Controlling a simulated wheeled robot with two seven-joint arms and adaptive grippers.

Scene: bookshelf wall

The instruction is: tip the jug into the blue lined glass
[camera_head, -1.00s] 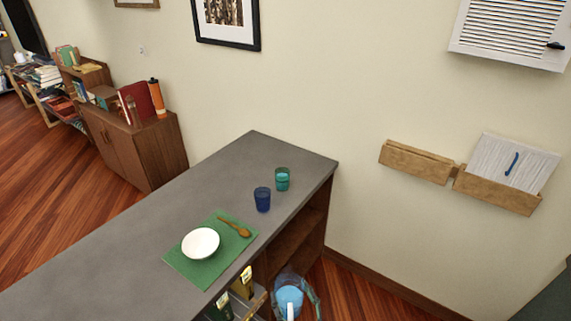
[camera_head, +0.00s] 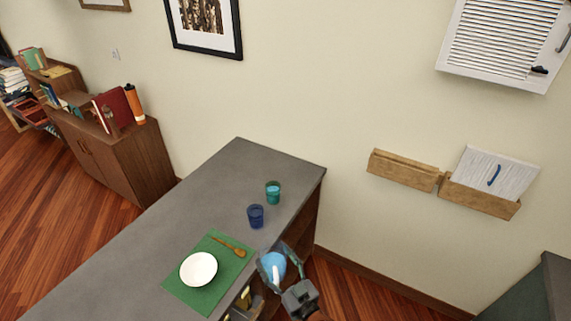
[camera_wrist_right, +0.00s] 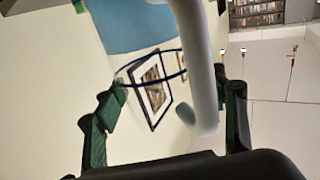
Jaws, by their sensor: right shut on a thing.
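The jug (camera_head: 273,264) is clear with light blue contents, beside the counter's right edge in the head view. My right gripper (camera_head: 283,262) is around it, shut on its white handle. In the wrist view the handle (camera_wrist_right: 197,65) runs between the fingers of my right gripper (camera_wrist_right: 172,98), with the blue contents (camera_wrist_right: 130,28) behind. The jug looks roughly upright and apart from the glasses. A dark blue glass (camera_head: 256,216) stands on the counter, up and left of the jug. Its lines are too small to make out. My left gripper is out of view.
A teal glass (camera_head: 273,192) stands just behind the dark blue one on the grey counter (camera_head: 190,205). A white bowl (camera_head: 198,269) and wooden spoon (camera_head: 229,246) lie on a green mat (camera_head: 186,294). Wooden wall holders (camera_head: 403,169) are at the right.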

